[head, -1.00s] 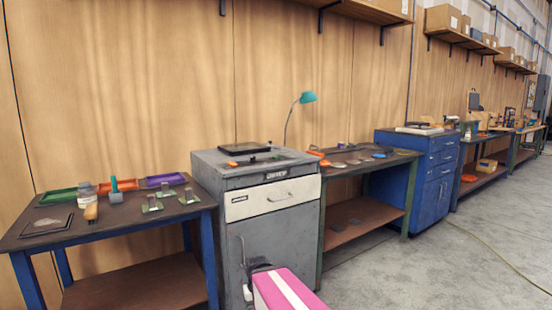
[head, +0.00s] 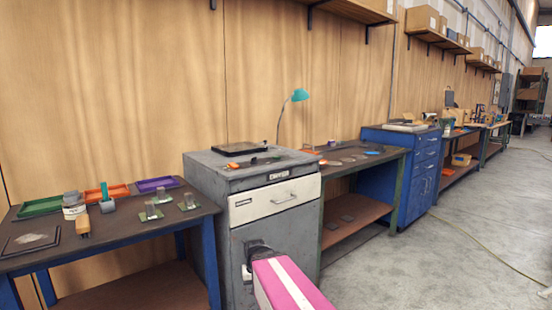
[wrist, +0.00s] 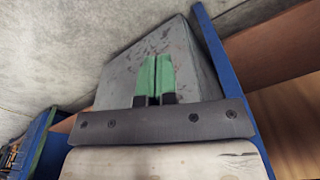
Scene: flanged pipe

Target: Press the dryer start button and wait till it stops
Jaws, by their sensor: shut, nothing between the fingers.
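The dryer appears to be the grey metal cabinet (head: 205,215) with a pale drawer front (head: 245,207) and a small label plate on its upper edge. No start button can be made out clearly. A pink and white section of my arm is low in front of the cabinet in the head view, and my fingers are not visible there. In the wrist view my gripper (wrist: 154,82) has its two green fingers together and empty. They point toward a grey scuffed panel (wrist: 118,85), probably the cabinet; contact cannot be judged.
A dark-topped bench (head: 130,228) with trays and small parts stands left of the cabinet. Another bench (head: 345,165) and a blue drawer cabinet (head: 397,165) stand to the right. A teal lamp (head: 300,95) rises behind. The concrete floor (head: 470,240) at right is mostly open.

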